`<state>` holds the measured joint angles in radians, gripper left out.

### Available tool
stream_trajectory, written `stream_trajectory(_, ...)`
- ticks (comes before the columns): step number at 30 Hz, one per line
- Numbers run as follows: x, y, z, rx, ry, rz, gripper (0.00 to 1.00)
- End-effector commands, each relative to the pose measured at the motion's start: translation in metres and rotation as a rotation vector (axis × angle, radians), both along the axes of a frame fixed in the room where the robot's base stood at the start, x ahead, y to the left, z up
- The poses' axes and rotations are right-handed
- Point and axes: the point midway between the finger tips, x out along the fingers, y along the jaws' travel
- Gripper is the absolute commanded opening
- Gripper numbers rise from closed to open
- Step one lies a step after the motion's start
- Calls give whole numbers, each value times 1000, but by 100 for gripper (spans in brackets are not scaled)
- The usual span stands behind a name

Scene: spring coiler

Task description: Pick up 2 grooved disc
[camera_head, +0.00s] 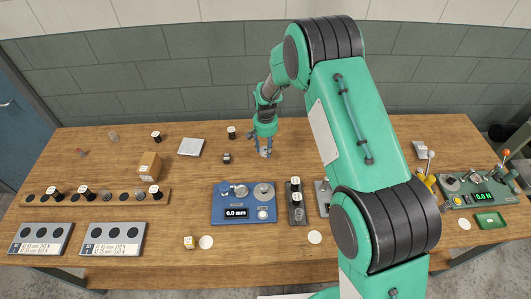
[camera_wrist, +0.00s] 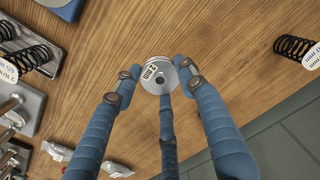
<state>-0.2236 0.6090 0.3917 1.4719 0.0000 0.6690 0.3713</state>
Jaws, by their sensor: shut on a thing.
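A small silvery grooved disc (camera_wrist: 160,76) with a centre hole and a printed label sits between the fingertips of my gripper in the wrist view. My gripper (camera_wrist: 158,84) has blue jointed fingers and is shut on the disc, with fingers touching it from both sides. In the head view my gripper (camera_head: 264,151) points down at the back middle of the wooden table, low over the top. The disc is too small there to make out clearly. I cannot tell whether it still touches the table.
A blue measuring device (camera_head: 244,214) reading 0.0 mm stands in front of my gripper. A wooden rack (camera_head: 120,200) with several springs lies left, above two grey trays. A green tester (camera_head: 478,193) stands far right. The table (camera_head: 310,147) right of my gripper is clear.

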Motion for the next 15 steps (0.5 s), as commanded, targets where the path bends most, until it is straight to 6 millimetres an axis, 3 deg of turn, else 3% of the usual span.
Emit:
stream_trajectory(6, 1, 0, 36, 1, -3, 0, 4)
stream_trajectory(15, 0, 0, 59, 0, -1, 0, 4)
